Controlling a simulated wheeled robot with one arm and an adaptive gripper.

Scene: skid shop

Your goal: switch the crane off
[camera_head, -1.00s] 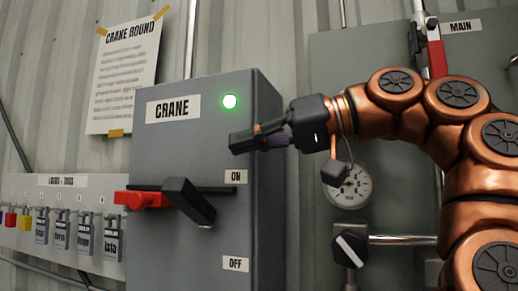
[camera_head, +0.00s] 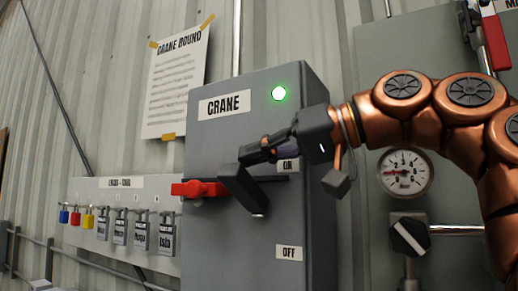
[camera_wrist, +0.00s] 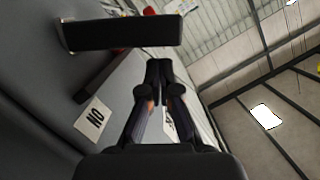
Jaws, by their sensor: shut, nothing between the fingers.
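The grey crane switch box (camera_head: 225,250) stands in the middle of the head view, labelled CRANE (camera_head: 225,105), with a lit green lamp (camera_head: 278,93). Its switch lever, with a red part (camera_head: 199,188) and a black handle (camera_head: 243,190), sits near the ON label (camera_head: 288,166). The OFF label (camera_head: 289,253) is lower on the box. My gripper (camera_head: 248,154) is shut and empty, just above the black handle; I cannot tell whether it touches.
Left of the box is a lock board (camera_head: 90,186) with several padlocks. A paper notice (camera_head: 175,85) is taped to the corrugated wall. Right of the box are a pressure gauge (camera_head: 405,172), a black rotary valve knob (camera_head: 409,236) and a second grey panel (camera_head: 400,50).

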